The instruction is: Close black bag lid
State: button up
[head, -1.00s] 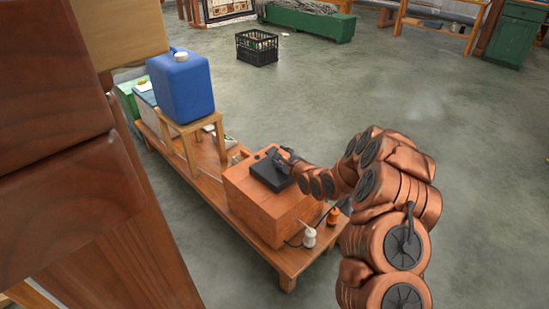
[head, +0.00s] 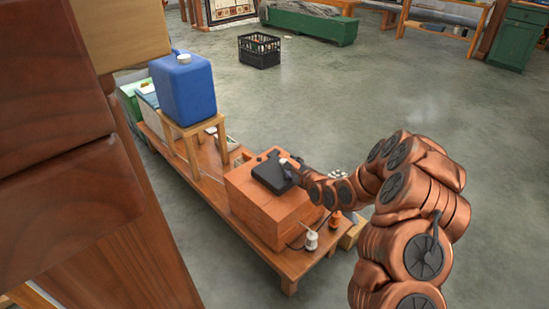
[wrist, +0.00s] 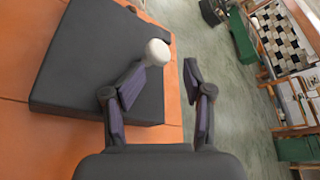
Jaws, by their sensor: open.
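The black bag (head: 270,174) lies on top of the orange wooden box (head: 265,212). In the wrist view the black bag (wrist: 85,65) fills the upper left as a flat dark slab, with its lower right part behind my left finger. A pale round knob (wrist: 157,53) shows at its right edge, by that finger's tip; I cannot tell if they touch. My gripper (wrist: 164,78) is open, its left finger over the bag's edge and its right finger beyond it. In the head view my gripper (head: 292,170) is at the bag's right side. Whether the lid is open is unclear.
A blue jug (head: 183,90) stands on a small wooden stool (head: 193,128) on the low bench, left of the box. A white bottle (head: 310,240) and an orange bottle (head: 335,219) stand by the box's right side. Open floor lies behind.

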jog(key=a+r+v, duration=0.1)
jog(key=v, duration=0.7)
dwell(0.4)
